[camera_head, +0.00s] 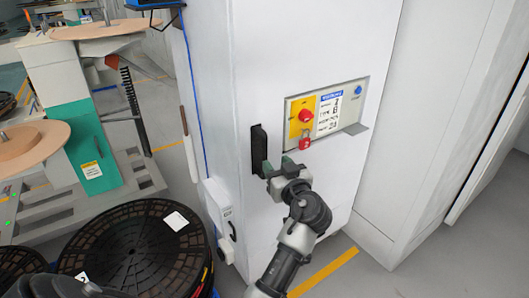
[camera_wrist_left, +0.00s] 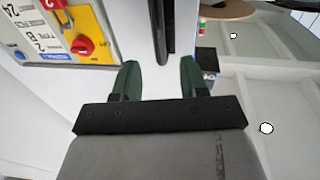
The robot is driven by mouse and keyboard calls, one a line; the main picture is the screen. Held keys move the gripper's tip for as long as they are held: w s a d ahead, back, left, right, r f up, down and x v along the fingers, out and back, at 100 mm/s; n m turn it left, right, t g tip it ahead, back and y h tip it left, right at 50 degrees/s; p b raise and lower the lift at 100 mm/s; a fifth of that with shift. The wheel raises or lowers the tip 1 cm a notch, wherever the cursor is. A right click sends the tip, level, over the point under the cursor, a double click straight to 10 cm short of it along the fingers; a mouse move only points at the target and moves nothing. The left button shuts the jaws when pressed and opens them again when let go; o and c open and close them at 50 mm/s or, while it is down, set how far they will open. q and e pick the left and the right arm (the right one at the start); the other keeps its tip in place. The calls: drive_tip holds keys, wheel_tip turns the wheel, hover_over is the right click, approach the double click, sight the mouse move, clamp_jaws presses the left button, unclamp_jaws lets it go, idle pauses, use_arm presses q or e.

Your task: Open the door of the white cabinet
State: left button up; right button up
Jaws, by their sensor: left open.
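The white cabinet (camera_head: 235,50) stands upright in the middle of the head view, and its door looks closed. A black vertical handle (camera_head: 258,147) is on its front, left of the control panel. My left gripper (camera_head: 278,166) is open and empty, close to the handle's lower right. In the left wrist view, the handle (camera_wrist_left: 161,28) appears between the two green fingers (camera_wrist_left: 158,80) of my left gripper, towards the picture top. Whether the fingers touch it I cannot tell. My right gripper is not in view.
A control panel (camera_head: 327,112) with a red knob (camera_head: 306,116) and a red padlock (camera_head: 305,142) sits right of the handle. A black round reel (camera_head: 130,250) stands left of the cabinet. A small white box (camera_head: 218,208) is on the cabinet's left side. Grey floor is free at the right.

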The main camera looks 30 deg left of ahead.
sight(266, 151)
use_arm(q)
drive_tip(key=x, duration=0.8)
drive_tip(key=shift+w+a+f+p, duration=0.1)
drive_tip(key=shift+w+a+p, duration=0.15)
drive_tip(key=shift+p, duration=0.1)
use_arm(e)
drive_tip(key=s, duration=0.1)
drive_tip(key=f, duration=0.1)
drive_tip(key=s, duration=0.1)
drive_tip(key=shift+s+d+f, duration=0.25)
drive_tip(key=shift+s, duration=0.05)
use_arm(q)
drive_tip(key=shift+d, duration=0.1)
clamp_jaws()
